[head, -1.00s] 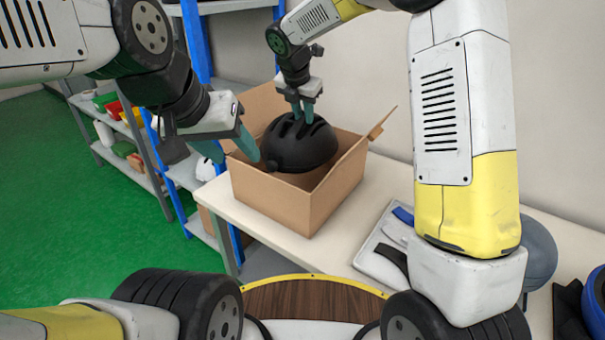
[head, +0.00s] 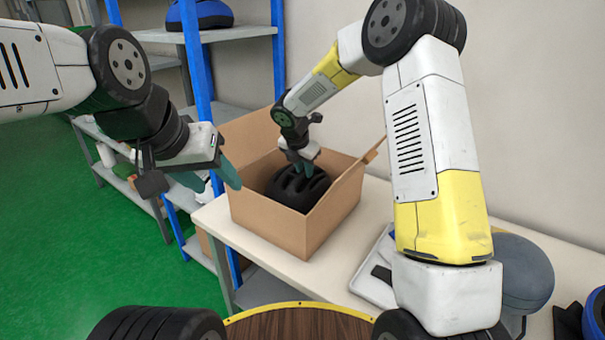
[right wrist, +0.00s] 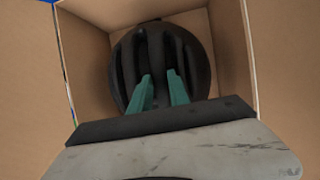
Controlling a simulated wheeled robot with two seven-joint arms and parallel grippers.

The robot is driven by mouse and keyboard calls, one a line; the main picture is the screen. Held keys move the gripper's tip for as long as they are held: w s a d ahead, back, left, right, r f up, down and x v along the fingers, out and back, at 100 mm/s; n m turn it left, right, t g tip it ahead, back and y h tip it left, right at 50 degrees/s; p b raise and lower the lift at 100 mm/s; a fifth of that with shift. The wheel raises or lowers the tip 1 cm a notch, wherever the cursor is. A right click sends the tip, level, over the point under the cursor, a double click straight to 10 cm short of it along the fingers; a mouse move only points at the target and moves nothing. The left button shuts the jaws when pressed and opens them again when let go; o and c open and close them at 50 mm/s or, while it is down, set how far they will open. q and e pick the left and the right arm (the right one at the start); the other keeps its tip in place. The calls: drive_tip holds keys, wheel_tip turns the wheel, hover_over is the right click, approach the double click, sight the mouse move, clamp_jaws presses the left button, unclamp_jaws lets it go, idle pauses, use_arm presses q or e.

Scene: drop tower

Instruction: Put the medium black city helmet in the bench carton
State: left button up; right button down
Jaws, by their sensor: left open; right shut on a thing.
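The black helmet (head: 297,189) is inside the open bench carton (head: 290,231), below the level of the rim. It also shows in the right wrist view (right wrist: 188,50), with the carton walls around it. My right gripper (head: 304,169) reaches down into the carton and is shut on the helmet's vented top. Its two green fingers (right wrist: 161,88) sit in the vents. Whether the helmet touches the carton floor is hidden by the front wall. My left gripper (head: 213,181) is open and empty at the left side of the carton, just outside it.
The carton stands on a pale bench (head: 253,252) along the wall, with its flaps up. A grey tray (head: 372,284) lies to its right, and a grey rounded object (head: 523,270) stands further right. Blue-posted shelves (head: 203,75) with a blue helmet (head: 200,14) rise behind left.

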sight(303, 175)
drive_tip(key=shift+f, duration=1.8)
drive_tip(key=c, duration=1.2)
unclamp_jaws()
drive_tip(key=shift+f, duration=0.1)
drive_tip(key=shift+c, duration=0.2)
